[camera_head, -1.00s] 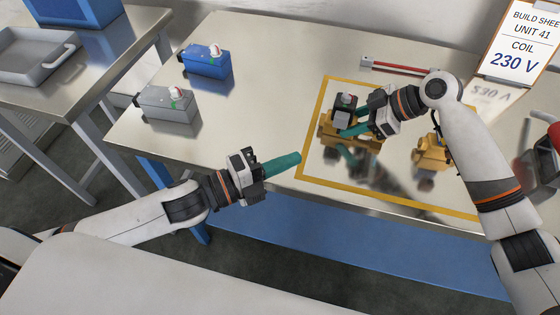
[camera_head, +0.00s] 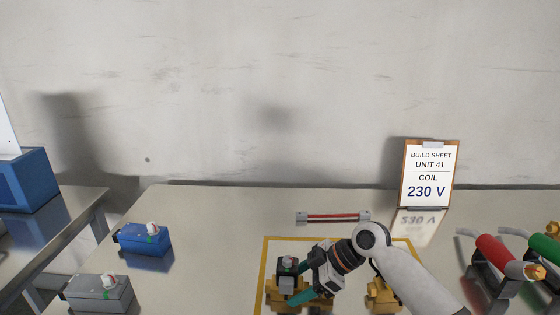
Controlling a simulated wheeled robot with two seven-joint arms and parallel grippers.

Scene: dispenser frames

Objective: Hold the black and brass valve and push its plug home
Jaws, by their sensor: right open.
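The black and brass valve stands inside the yellow outline near the lower edge of the head view. Its black block (camera_head: 287,281) carries a small grey piece with a red mark (camera_head: 288,262) on top; I cannot tell how far the plug is seated. Its brass body shows low down, partly cut off and hidden by my gripper. My right gripper (camera_head: 301,283) reaches in from the right with its teal fingers beside the valve; it is open. My left gripper is out of view.
A second brass body (camera_head: 382,293) stands to the right. A blue box (camera_head: 145,241) and a grey box (camera_head: 98,293) are on the left. A red bar (camera_head: 333,217) lies behind the outline. Red (camera_head: 495,256) and green (camera_head: 545,247) handled tools stand right. The build sheet (camera_head: 430,175) reads 230 V.

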